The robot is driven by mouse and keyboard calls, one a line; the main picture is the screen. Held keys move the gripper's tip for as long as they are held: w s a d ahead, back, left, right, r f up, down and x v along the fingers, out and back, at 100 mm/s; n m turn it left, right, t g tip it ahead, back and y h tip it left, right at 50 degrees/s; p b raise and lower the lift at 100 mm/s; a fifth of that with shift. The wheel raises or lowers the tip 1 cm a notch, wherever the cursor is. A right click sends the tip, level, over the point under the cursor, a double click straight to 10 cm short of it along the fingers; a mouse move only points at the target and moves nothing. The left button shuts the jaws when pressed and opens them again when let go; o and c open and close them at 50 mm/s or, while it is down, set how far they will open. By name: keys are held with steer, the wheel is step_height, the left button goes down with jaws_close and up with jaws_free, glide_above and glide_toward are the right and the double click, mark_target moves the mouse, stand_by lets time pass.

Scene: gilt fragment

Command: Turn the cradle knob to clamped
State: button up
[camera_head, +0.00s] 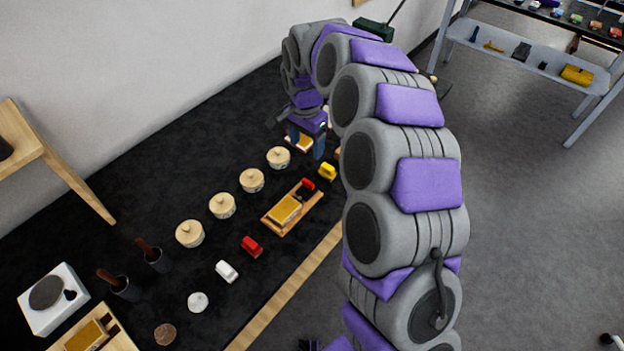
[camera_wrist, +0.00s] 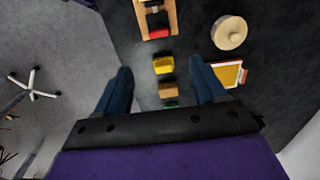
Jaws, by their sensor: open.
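The likely cradle is a wooden tray (camera_head: 272,218) holding a gold slab (camera_head: 286,209) on the dark mat, with a red piece (camera_head: 307,186) at its far end. Its end also shows at the top of the wrist view (camera_wrist: 171,20), with the red piece (camera_wrist: 158,33) there. I cannot tell which part is the knob or how it is set. My gripper (camera_head: 306,152) is open and empty, above the mat beyond the tray's far end. In the wrist view its blue fingers (camera_wrist: 160,68) stand apart, with a yellow block (camera_wrist: 163,66) below between them.
Several round lidded wooden pots (camera_head: 252,180) line the wall side. A red block (camera_head: 251,246) and a white block (camera_head: 227,271) lie near the tray. Brown (camera_wrist: 167,91) and green blocks lie under my gripper. A second gold-slab holder (camera_wrist: 229,74) is beside the right finger.

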mark_target(308, 181)
steer(key=f, duration=0.4)
steer(key=f+b, duration=0.1)
steer(key=f, duration=0.3)
steer(key=d+f+b, duration=0.1)
steer(key=f, duration=0.2)
steer(key=shift+f, duration=0.4)
steer(key=f, duration=0.1)
steer(key=a+f+b, duration=0.1)
steer(key=f, duration=0.1)
steer(key=shift+f, duration=0.1)
steer(key=shift+a+f, duration=0.2)
steer(key=shift+f, duration=0.15)
steer(key=shift+d, duration=0.5)
steer(key=shift+r, duration=0.1)
steer(key=shift+c, duration=0.7)
steer(key=shift+a, duration=0.25)
steer(key=c, duration=0.6)
steer(key=shift+d, duration=0.1)
steer(key=c, duration=0.3)
